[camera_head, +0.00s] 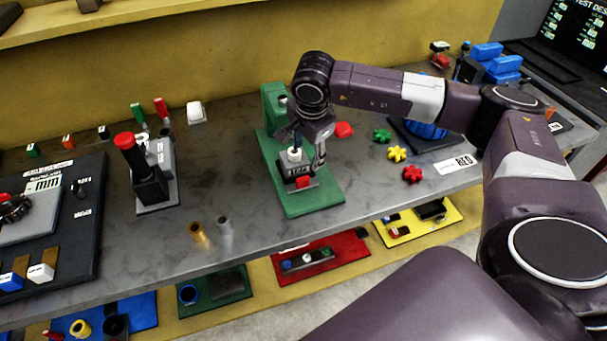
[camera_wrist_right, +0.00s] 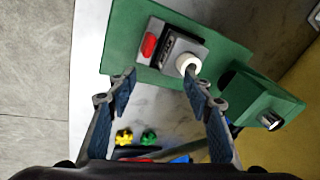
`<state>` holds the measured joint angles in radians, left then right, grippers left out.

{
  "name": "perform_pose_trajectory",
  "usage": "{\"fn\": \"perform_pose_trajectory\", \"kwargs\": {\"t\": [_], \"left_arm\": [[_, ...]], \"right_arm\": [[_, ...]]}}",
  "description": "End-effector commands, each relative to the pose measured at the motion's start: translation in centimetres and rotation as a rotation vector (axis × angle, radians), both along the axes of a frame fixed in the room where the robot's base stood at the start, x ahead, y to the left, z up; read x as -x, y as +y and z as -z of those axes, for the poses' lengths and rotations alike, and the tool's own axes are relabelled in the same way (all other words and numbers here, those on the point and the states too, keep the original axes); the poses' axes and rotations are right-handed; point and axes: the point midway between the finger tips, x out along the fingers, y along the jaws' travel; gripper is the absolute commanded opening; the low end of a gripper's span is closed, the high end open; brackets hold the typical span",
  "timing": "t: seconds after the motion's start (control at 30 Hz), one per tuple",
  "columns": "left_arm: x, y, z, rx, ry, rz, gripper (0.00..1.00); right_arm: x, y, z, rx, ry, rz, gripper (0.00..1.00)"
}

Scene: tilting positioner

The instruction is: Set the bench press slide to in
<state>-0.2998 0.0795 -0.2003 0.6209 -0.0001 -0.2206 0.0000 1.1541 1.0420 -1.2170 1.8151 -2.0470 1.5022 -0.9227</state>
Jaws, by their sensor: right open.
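The bench press has a green base (camera_head: 315,197) with a green upright (camera_head: 272,105) at its back. A small grey and black slide block (camera_head: 288,184) with a label and a red front sits on the base, with a white round knob (camera_head: 294,155) on top. In the right wrist view the slide block (camera_wrist_right: 178,50) and white knob (camera_wrist_right: 187,64) lie beyond my fingertips. My right gripper (camera_head: 308,153) is open and empty over the slide, its one fingertip close to the knob; contact cannot be told. My left gripper is out of view.
A black red-topped lever unit (camera_head: 150,182) stands left of the press. Red, yellow and green gears (camera_head: 397,153) lie to the right. Two small cylinders (camera_head: 224,225) stand near the front edge. Coloured trays (camera_head: 340,260) sit on a lower shelf.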

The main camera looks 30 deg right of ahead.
Motion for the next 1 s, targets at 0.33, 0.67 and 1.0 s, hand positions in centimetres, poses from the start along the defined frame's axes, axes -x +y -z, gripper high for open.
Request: {"fn": "perform_pose_trajectory", "kwargs": {"t": [0.33, 0.67, 1.0], "left_arm": [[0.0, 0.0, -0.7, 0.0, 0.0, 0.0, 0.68], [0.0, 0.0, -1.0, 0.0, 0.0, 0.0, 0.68], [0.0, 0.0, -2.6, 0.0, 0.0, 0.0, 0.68]], "right_arm": [[2.1, 1.2, 0.8, 0.253, 0.023, -0.853, 0.46], [3.0, 1.9, 1.4, 0.359, 0.035, -1.185, 0.46], [1.2, 1.5, 5.8, 0.358, 0.038, -1.187, 0.46]]}}
